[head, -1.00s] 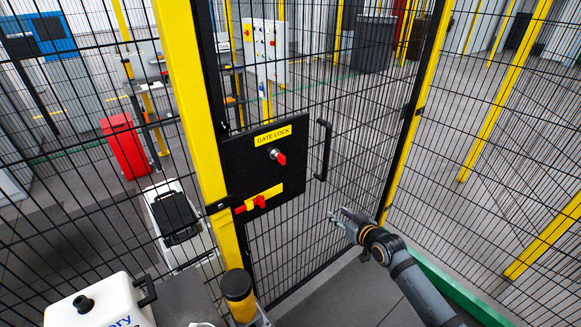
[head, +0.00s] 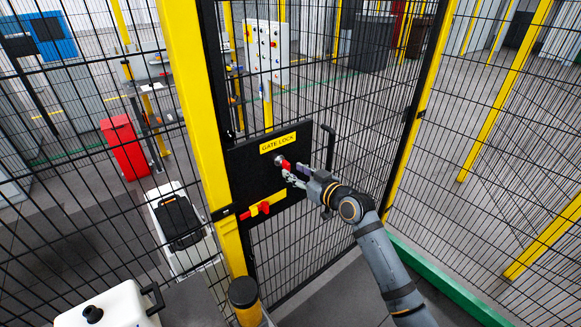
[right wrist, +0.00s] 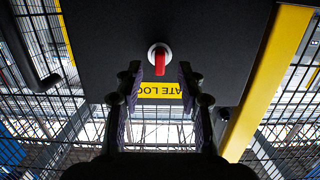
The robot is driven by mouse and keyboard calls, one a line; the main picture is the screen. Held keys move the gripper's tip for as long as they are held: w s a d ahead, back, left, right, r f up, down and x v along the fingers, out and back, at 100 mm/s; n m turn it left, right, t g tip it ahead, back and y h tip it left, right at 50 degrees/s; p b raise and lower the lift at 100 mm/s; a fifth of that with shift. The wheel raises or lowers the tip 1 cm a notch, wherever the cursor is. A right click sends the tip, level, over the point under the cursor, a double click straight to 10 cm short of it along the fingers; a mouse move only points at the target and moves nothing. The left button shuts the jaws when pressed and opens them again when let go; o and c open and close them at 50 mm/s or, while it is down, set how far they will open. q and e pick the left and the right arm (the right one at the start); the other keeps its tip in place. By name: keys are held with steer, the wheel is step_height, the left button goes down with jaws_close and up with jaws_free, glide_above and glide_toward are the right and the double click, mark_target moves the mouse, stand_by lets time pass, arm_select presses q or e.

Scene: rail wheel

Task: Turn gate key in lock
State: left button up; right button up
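The red gate key (head: 286,165) sits in the round metal lock on the black lock plate (head: 250,168), under the yellow GATE LOCK label (head: 278,143). In the right wrist view the key (right wrist: 160,63) stands upright in the picture, its red grip along the vertical. My right gripper (head: 291,177) is right in front of the key in the head view. In the right wrist view its two fingers (right wrist: 158,78) are open, one on each side of the key's line, with clear gaps. Contact with the key does not show. My left gripper is not in view.
A black handle (head: 330,148) stands just right of the plate. A red and yellow latch (head: 262,209) is below the key. The yellow gate post (head: 197,110) and black mesh surround the plate. A yellow post with a black cap (head: 243,294) stands low in front.

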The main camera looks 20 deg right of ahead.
mark_target(289, 168)
steer(key=shift+p+x, duration=0.3)
steer(key=shift+x, duration=1.55)
jaws_close()
